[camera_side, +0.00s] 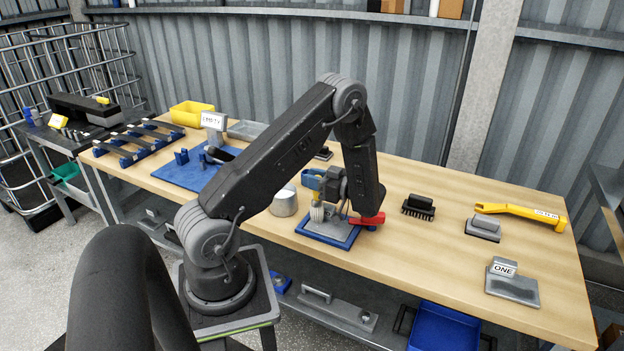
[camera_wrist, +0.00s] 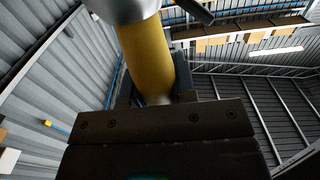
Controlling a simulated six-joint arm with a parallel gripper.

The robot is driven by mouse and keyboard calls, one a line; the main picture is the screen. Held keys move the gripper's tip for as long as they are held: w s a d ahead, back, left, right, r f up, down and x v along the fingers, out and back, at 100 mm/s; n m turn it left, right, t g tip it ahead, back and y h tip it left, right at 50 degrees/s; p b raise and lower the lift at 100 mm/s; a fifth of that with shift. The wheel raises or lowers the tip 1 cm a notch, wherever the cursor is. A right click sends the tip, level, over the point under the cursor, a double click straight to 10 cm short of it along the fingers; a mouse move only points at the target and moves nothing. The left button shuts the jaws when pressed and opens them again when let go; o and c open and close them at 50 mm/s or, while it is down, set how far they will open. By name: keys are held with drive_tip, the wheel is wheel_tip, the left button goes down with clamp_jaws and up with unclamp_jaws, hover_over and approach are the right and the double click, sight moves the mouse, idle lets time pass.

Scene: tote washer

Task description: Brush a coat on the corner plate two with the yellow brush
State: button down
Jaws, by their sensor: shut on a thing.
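My gripper (camera_side: 322,187) is shut on the yellow brush, whose pale bristles (camera_side: 317,212) point down. In the wrist view the yellow handle (camera_wrist: 146,55) stands between the fingers (camera_wrist: 157,92), with a grey collar at the top edge. The bristles are over a grey plate (camera_side: 334,226) in a blue tray (camera_side: 338,243); I cannot tell whether they touch it. A red handle (camera_side: 367,219) lies at the tray's right side. No "two" label is readable on this plate. Another grey corner plate (camera_side: 512,289), labelled ONE, stands at the right end of the bench.
A silver can (camera_side: 284,203) stands just left of the tray. A black brush (camera_side: 418,206), a grey block (camera_side: 483,229) and a yellow bar tool (camera_side: 522,214) lie to the right. A blue mat (camera_side: 182,174) and a sign reading EMPTY (camera_side: 213,121) are left. Bare wood shows between the right-hand items.

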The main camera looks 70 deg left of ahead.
drive_tip(key=v, duration=0.8)
drive_tip(key=shift+d, duration=0.2)
idle(0.4)
drive_tip(key=shift+w, duration=0.15)
drive_tip(key=shift+x, duration=4.3)
drive_tip(key=shift+s+d, duration=0.55)
drive_tip(key=shift+w, duration=0.1)
drive_tip(key=v, duration=0.8)
drive_tip(key=shift+d, duration=0.2)
drive_tip(key=shift+w, duration=0.1)
